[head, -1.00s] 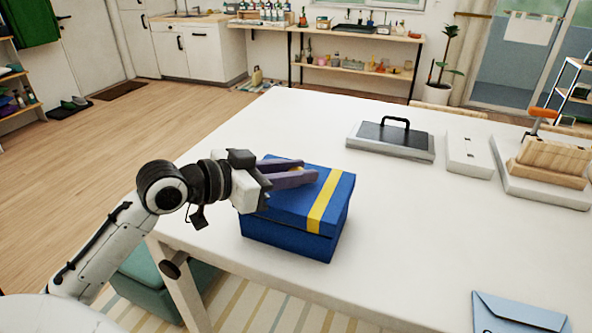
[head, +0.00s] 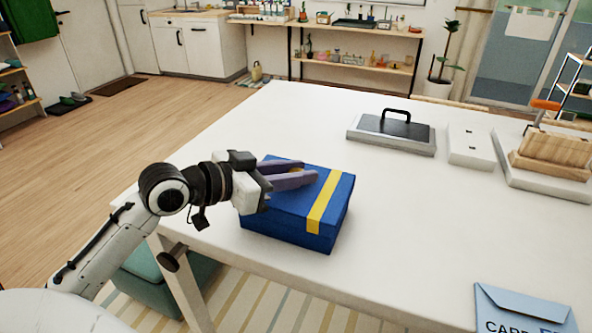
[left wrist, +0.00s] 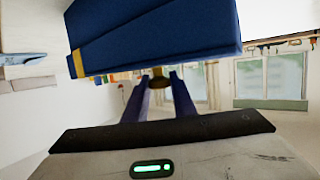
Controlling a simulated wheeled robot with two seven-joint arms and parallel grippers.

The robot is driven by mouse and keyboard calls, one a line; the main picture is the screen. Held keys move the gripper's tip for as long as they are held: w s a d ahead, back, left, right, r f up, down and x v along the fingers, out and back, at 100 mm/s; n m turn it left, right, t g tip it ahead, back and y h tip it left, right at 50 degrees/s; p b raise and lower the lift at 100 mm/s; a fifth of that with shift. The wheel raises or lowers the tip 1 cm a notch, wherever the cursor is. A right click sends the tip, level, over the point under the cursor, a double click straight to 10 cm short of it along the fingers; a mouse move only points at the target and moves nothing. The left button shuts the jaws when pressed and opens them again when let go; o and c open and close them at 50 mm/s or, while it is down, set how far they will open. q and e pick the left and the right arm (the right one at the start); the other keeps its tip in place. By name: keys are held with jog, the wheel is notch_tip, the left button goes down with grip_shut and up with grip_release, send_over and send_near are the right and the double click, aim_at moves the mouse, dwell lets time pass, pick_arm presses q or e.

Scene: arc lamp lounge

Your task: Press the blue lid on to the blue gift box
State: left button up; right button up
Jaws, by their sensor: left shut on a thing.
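The blue lid (head: 285,199), with a yellow stripe, sits on the blue gift box (head: 290,233) near the table's front left edge. Lid and box look nearly flush in the head view, and I cannot make out a clear gap. My left gripper (head: 304,172) lies over the lid with its purple fingers shut on the lid's gold knob (left wrist: 158,79), which is mostly hidden in the head view. The left wrist view shows the blue side of the lid or box (left wrist: 150,35) close by the fingers. My right gripper is out of view.
The white table (head: 400,230) is clear right of the box. A grey tray with a black handle (head: 393,132), a white block (head: 470,146) and a wooden piece (head: 550,150) stand toward the back. A blue envelope (head: 522,310) lies at front right.

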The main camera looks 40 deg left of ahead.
pick_arm(q)
jog(key=shift+f+b, duration=0.4)
jog(key=shift+f, duration=0.4)
jog(key=o, duration=1.2)
jog(key=shift+c, duration=0.2)
jog(key=shift+s, duration=0.1)
jog(key=v, duration=1)
jog(key=shift+b, duration=0.4)
jog(key=shift+r, duration=0.1)
jog(key=shift+s, duration=0.1)
